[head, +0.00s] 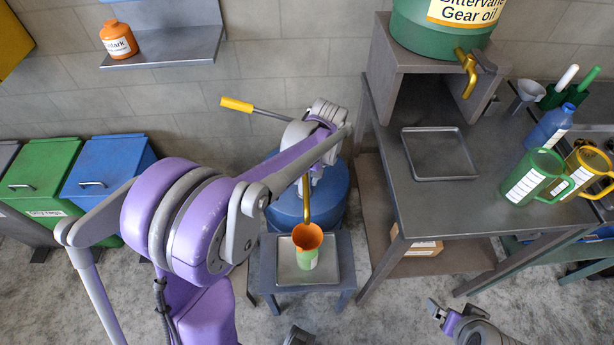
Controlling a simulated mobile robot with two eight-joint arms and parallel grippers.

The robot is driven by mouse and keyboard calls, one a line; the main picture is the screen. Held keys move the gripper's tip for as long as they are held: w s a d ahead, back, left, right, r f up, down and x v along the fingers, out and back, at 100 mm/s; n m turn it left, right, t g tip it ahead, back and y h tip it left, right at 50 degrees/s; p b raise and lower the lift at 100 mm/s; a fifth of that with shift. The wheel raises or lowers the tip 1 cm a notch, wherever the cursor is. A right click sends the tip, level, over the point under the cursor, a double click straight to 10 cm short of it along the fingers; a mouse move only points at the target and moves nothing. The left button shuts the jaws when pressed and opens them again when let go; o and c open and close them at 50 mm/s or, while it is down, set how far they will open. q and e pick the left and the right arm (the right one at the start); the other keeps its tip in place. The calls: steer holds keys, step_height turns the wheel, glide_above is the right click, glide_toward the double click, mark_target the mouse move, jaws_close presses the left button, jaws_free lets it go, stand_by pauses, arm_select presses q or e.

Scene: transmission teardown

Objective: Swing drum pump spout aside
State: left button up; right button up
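The blue drum (336,204) stands against the wall behind a small grey stand. Its brass spout (306,198) hangs down in front, its lower end above or at an orange funnel (307,236). The funnel sits on a green container (307,259) in a tray (287,273) on the stand. The pump handle (238,105) has a yellow grip and points left. My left arm reaches over the drum, and its gripper (326,114) is by the pump head; its fingers are unclear and contact cannot be told. My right gripper (436,309) is low at right, away from the drum.
A grey workbench (420,206) at right holds an empty tray (437,176), a green jug (532,178), a yellow jug (583,170) and a blue bottle (549,127). A green oil tank (440,28) with a brass tap stands above. Green and blue bins (105,168) stand left.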

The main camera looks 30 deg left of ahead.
arm_select(q)
jaws_close()
stand_by(1.2)
